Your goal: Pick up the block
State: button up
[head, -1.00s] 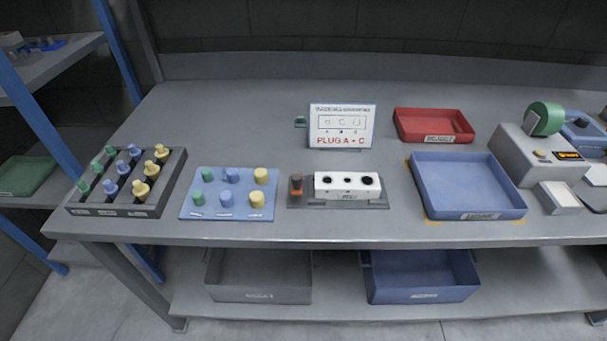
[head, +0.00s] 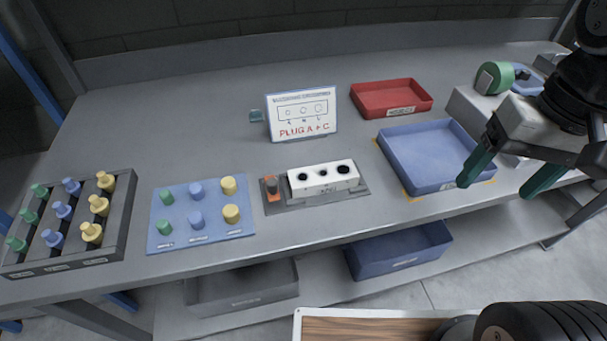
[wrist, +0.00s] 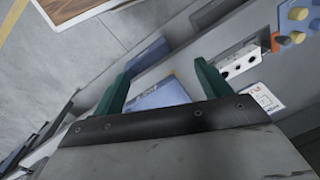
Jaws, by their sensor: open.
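The block (head: 326,178) is white with several dark round holes along its top. It sits on a grey base plate (head: 358,192) with an orange and dark clamp (head: 272,188) at its left end. The block also shows in the wrist view (wrist: 240,63), beyond and right of the fingers. My gripper (head: 508,182) is open and empty, with green fingers. It is held to the right of the block, over the front right of the blue tray. In the wrist view my gripper (wrist: 158,85) has its fingers apart with nothing between them in grip.
A sign (head: 302,114) reading "PLUG A + C" stands behind the block. A blue mat (head: 178,203) with several plugs and a dark rack (head: 118,232) of plugs lie left. A blue tray (head: 425,150) and red tray (head: 385,98) are right. Bench between block and sign is clear.

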jog(key=w+a+f+m+g+y, duration=0.4)
jog(key=w+a+f+m+y, duration=0.15)
jog(key=w+a, duration=0.3)
jog(key=m+y, duration=0.6)
jog(key=m, duration=0.2)
send_near(320, 175)
jog(key=shift+w+d+f, duration=0.15)
jog(key=shift+w+d, duration=0.05)
jog(key=shift+d, duration=0.3)
jog(key=shift+a+f, duration=0.2)
jog(key=shift+a, duration=0.05)
jog(key=x, duration=0.7)
jog(key=shift+a+r, duration=0.15)
jog(key=shift+a, duration=0.05)
jog(key=c, duration=1.5)
